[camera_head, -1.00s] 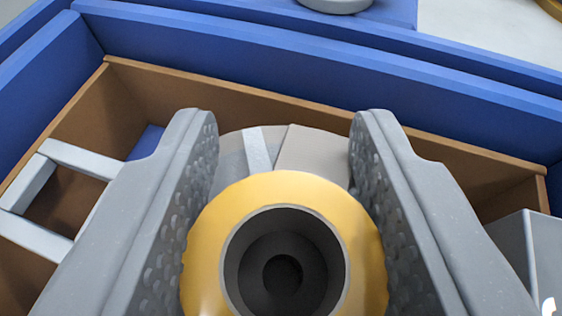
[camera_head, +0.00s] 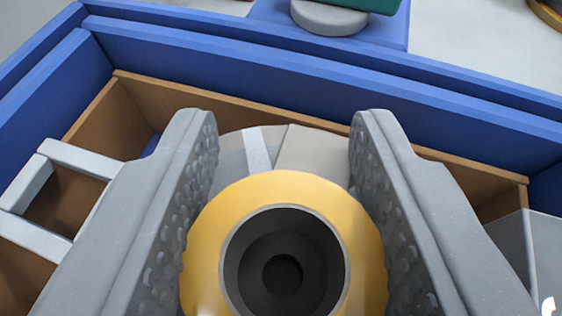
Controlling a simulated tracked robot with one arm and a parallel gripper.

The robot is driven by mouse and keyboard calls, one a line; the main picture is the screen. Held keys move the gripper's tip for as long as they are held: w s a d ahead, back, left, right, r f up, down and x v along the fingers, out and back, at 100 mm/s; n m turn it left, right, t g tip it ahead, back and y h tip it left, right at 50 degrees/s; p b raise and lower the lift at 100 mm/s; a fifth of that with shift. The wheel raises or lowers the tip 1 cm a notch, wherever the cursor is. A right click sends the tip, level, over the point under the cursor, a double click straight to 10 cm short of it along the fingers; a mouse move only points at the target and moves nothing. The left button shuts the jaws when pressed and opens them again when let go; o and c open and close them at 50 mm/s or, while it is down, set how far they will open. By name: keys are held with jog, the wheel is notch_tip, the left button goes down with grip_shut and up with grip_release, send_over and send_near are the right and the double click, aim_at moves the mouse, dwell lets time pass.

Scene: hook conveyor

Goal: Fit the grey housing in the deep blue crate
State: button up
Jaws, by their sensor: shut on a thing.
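My gripper (camera_head: 283,150) is shut on the grey housing (camera_head: 312,150), which sits between its two grey textured fingers. A gold ring with a dark round bore (camera_head: 285,188) is in front of the housing and hides much of it; I cannot tell whether it is part of the housing. The deep blue crate (camera_head: 320,75) spreads beyond and around the gripper, with a brown inner lining. The housing appears over the crate's opening, inside its far wall in the picture. Its underside and its height above the crate floor are hidden.
Beyond the crate's far wall, a grey disc (camera_head: 328,17) stands on a blue base, with a dark green thing (camera_head: 375,4) above it. A gold rounded thing (camera_head: 547,13) is at the upper right on the pale floor. A small blue patch (camera_head: 150,146) shows beside the left finger.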

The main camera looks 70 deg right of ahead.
aim_at(285, 194)
jog(key=shift+r+p, duration=2.25)
jog(key=shift+r, duration=0.8)
jog(key=f+b, duration=0.1)
jog(key=b, duration=0.2)
jog(key=shift+w, duration=0.1)
jog(key=shift+b, duration=1.05)
jog(key=shift+b, duration=0.4)
jog(key=shift+f+p, duration=0.3)
jog(key=shift+p, duration=0.85)
jog(key=shift+f+b, duration=0.35)
jog(key=shift+f, duration=1.65)
